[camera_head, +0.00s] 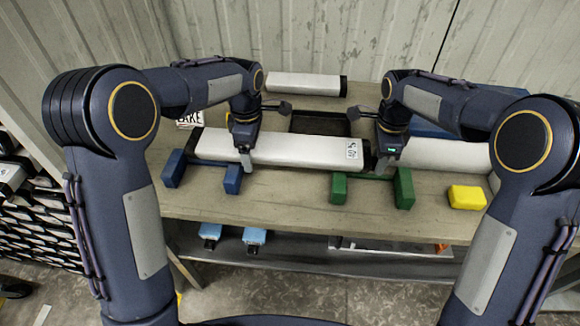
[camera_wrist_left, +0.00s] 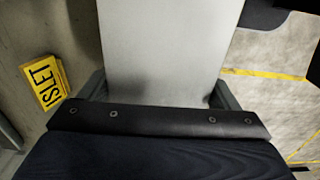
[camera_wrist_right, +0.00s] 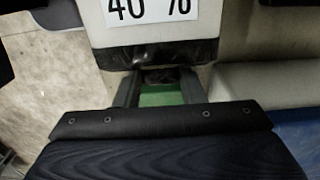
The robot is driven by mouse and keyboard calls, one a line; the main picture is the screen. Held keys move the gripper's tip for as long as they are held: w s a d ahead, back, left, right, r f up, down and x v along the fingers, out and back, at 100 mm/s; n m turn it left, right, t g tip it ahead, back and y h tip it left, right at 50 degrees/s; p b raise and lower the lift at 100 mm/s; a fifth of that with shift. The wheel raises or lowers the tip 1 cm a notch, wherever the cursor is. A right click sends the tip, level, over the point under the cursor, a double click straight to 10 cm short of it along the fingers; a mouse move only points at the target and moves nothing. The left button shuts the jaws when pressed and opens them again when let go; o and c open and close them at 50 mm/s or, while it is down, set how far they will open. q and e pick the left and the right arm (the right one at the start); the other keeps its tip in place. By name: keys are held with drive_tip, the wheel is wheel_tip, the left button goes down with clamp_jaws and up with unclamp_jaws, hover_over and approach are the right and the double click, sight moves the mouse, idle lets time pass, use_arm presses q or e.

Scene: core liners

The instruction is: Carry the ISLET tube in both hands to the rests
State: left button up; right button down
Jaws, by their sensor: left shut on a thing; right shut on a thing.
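A long white tube (camera_head: 285,149) with dark ends and a printed label (camera_head: 352,150) lies level across both hands. My left gripper (camera_head: 246,160) is shut on its white body, left of the middle; the body also fills the left wrist view (camera_wrist_left: 165,50). My right gripper (camera_head: 384,160) is shut at its black right end, which shows between the fingers in the right wrist view (camera_wrist_right: 158,77). A blue rest (camera_head: 232,180) and a green rest (camera_head: 338,188) stand on the table under and in front of the tube. I cannot tell whether the tube touches them.
A yellow ISLET sign (camera_wrist_left: 45,82) lies beside the tube. A LAKE sign (camera_head: 189,118), a dark tray (camera_head: 320,124) and another white tube (camera_head: 303,84) are behind. A white tube (camera_head: 440,153) and a yellow block (camera_head: 467,197) are at right. The table's front (camera_head: 290,212) is clear.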

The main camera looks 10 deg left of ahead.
use_arm(q)
drive_tip(key=shift+f, duration=0.2)
use_arm(e)
drive_tip(key=shift+f, duration=0.25)
